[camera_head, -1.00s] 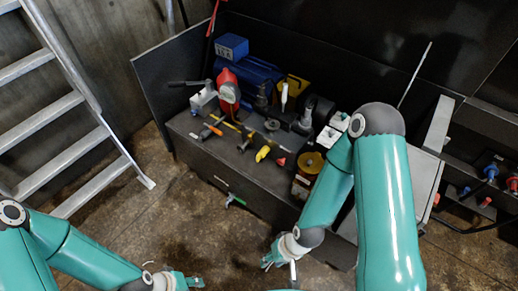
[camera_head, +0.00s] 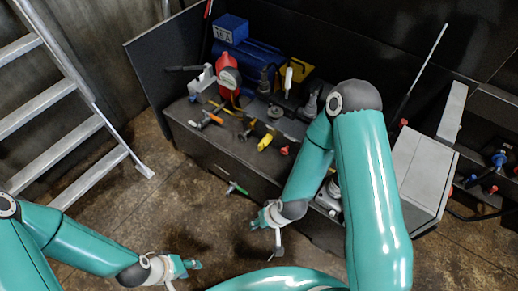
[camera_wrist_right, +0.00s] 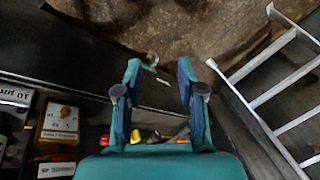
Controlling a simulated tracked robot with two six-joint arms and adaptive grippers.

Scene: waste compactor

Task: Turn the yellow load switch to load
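A small yellow handle (camera_head: 265,142) stands at the front of the dark bench; I cannot tell for certain that it is the load switch or how it is set. A yellow piece (camera_wrist_right: 135,136) also shows in the right wrist view, just behind the fingers. My right gripper (camera_head: 264,216) hangs in front of the bench, apart from the handle. Its two fingers (camera_wrist_right: 158,72) are spread with nothing held between them. My left gripper (camera_head: 190,266) is low over the floor, left of the right one; its fingers are too small to read.
The dark bench (camera_head: 215,150) carries a red device (camera_head: 228,78), a blue motor (camera_head: 252,62), an orange-handled tool (camera_head: 212,117) and other fittings. A green tool (camera_head: 236,187) shows beside its front. A metal ladder (camera_head: 85,125) stands left. A grey box (camera_head: 418,175) stands right. Floor in front is open.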

